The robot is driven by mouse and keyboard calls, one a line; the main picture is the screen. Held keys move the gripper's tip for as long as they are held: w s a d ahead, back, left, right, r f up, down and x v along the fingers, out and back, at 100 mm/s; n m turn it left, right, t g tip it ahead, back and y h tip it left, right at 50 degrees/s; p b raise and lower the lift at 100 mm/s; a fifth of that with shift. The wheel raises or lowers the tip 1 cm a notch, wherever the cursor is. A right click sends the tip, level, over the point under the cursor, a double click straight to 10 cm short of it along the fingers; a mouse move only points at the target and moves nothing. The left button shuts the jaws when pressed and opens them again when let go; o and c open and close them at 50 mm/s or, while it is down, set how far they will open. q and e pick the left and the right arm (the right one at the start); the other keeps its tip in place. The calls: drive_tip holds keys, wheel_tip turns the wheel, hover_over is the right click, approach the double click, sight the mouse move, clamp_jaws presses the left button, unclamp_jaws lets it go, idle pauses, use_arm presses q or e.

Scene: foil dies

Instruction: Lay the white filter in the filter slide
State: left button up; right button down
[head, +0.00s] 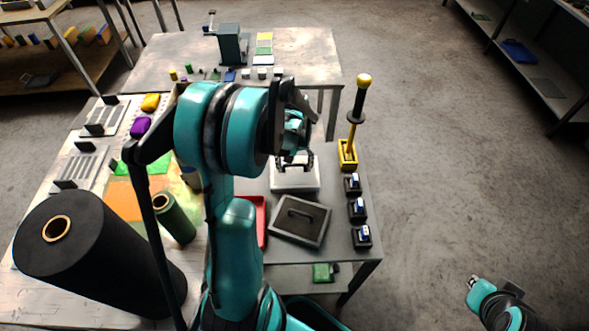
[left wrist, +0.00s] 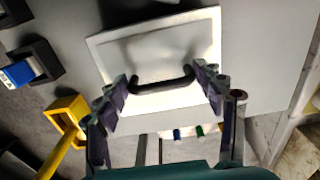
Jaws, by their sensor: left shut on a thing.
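The white filter looks like a pale rectangular plate (head: 295,183) with a dark bar handle on top, near the right side of the near table. In the left wrist view the white filter (left wrist: 117,52) fills the upper middle. My left gripper (head: 294,163) is shut on its handle; in the left wrist view my left gripper (left wrist: 162,88) has a finger at each end of the bar. I cannot tell whether the plate touches the table. I cannot make out the filter slide with certainty. My right gripper (head: 475,283) is at the lower right, small and away from the tables.
A dark grey plate with a handle (head: 300,220) lies just in front. A yellow-based lever (head: 347,153) and several black blocks with blue tops (head: 358,208) line the right edge. A red tray (head: 261,222), green roll (head: 174,217) and large black roll (head: 95,255) are left.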

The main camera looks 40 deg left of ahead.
use_arm(q)
drive_tip(key=shift+f, duration=0.7)
drive_tip(key=shift+f, duration=0.1)
drive_tip(key=o, duration=1.8)
